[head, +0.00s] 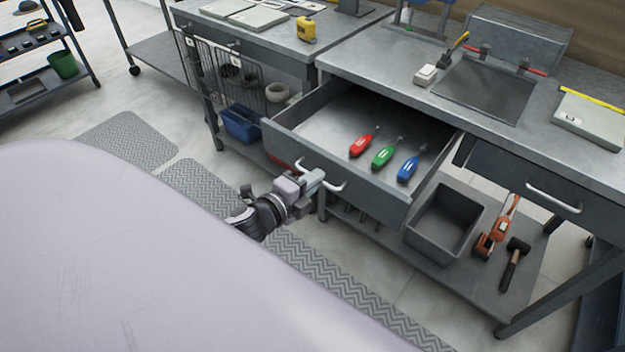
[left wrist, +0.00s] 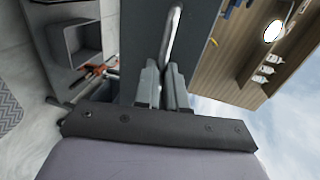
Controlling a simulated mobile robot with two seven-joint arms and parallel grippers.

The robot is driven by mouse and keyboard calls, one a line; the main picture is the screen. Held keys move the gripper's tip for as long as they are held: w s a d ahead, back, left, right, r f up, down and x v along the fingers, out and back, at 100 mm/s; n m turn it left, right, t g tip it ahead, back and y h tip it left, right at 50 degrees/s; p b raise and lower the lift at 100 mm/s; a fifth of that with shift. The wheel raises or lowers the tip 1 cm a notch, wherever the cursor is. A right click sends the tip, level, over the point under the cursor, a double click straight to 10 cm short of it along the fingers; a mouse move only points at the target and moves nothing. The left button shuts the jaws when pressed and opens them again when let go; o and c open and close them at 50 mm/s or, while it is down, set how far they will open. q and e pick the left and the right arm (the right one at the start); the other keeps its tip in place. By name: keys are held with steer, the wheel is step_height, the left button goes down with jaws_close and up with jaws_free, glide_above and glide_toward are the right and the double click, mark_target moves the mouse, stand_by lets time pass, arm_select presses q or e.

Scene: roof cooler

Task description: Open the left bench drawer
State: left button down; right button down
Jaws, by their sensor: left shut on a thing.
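The left bench drawer (head: 353,178) is pulled well out from under the grey workbench. Inside it lie a red screwdriver (head: 362,144), a green screwdriver (head: 384,155) and a blue screwdriver (head: 409,167). My left gripper (head: 314,179) is shut on the drawer's pale bar handle (head: 335,187) at the drawer front. In the left wrist view the gripper's fingers (left wrist: 164,88) close around the handle (left wrist: 173,35) against the dark drawer front (left wrist: 140,40). My right gripper is not in view.
The right drawer (head: 515,181) is shut. A grey bin (head: 443,222), an orange tool (head: 495,230) and a mallet (head: 514,263) rest on the lower shelf. A blue bin (head: 240,123) is left of the drawer. Textured mats (head: 215,195) lie on the floor.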

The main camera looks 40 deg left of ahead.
arm_select(q)
steer(key=c, duration=1.2)
jaws_free()
steer(key=shift+s, duration=0.1)
steer(key=shift+v, duration=3.45)
steer(key=s+d+f+n+g+p, duration=0.1)
steer(key=s+d+f+n, duration=0.1)
steer(key=n, duration=0.3)
steer(key=s+d+f+n+g+p, duration=0.1)
steer(key=s+d+f+n+g, duration=0.1)
steer(key=s+d+f+n, duration=0.1)
steer(key=s+d+f+n+g+h+p, duration=0.1)
steer(key=s+d+f+n+g, duration=0.1)
steer(key=s+n, duration=0.4)
steer(key=shift+d+f+n+p, duration=0.15)
steer(key=shift+d+f+n, duration=0.1)
steer(key=shift+d+n, duration=0.4)
steer(key=shift+d+f+n+p, duration=0.15)
steer(key=shift+d+f+n, duration=0.1)
steer(key=shift+d+n, duration=0.4)
